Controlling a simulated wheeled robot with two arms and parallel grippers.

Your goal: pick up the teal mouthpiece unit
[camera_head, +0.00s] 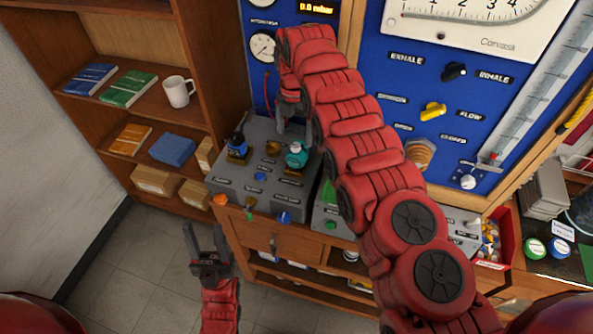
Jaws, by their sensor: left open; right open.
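The teal mouthpiece unit (296,155) stands on the top of the grey bench box (225,183), towards its right side. My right gripper (293,128) points down just above and behind it in the picture, open, with its fingers partly hidden by my own red arm. I cannot tell whether a finger touches the unit. My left gripper (204,232) is open and empty, low in front of the bench and well apart from the unit.
A blue unit (237,146) and a brass-coloured part (273,148) stand left of the teal one. Coloured knobs line the box's front. A blue gauge panel (375,65) rises behind. A shelf with books and a white mug (178,91) is at left. Floor room is free at lower left.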

